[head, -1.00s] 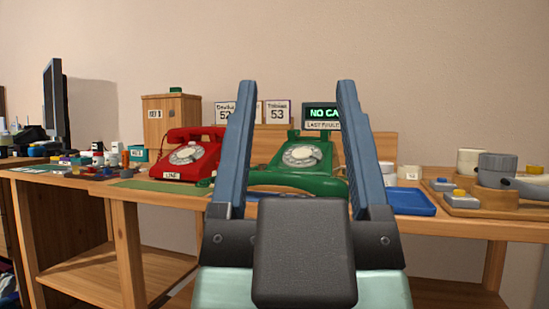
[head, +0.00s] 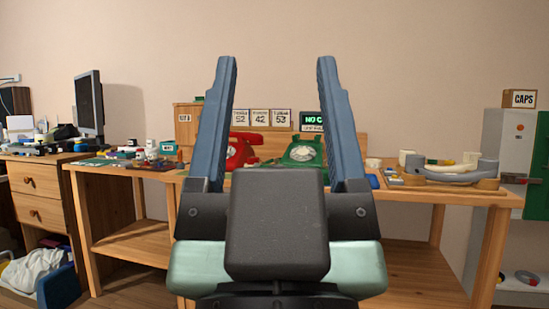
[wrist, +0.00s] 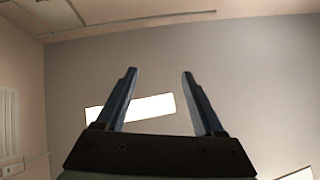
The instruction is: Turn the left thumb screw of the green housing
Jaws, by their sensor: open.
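The green telephone housing (head: 303,152) stands on the wooden bench, just left of the right finger in the head view. Its pale dial faces me, and its lower part is hidden behind my gripper. I cannot make out its thumb screws at this distance. My gripper (head: 276,65) is open and empty, with both blue-grey fingers pointing up, well in front of the bench. In the wrist view my gripper (wrist: 158,75) has only wall and ceiling beyond its fingers.
A red phone (head: 243,150) sits left of the green one. Number cards (head: 261,120) and a display (head: 312,121) stand behind. Grey and white parts (head: 450,168) lie on the bench's right. A monitor (head: 89,104) stands on the left desk. A cabinet (head: 518,150) is far right.

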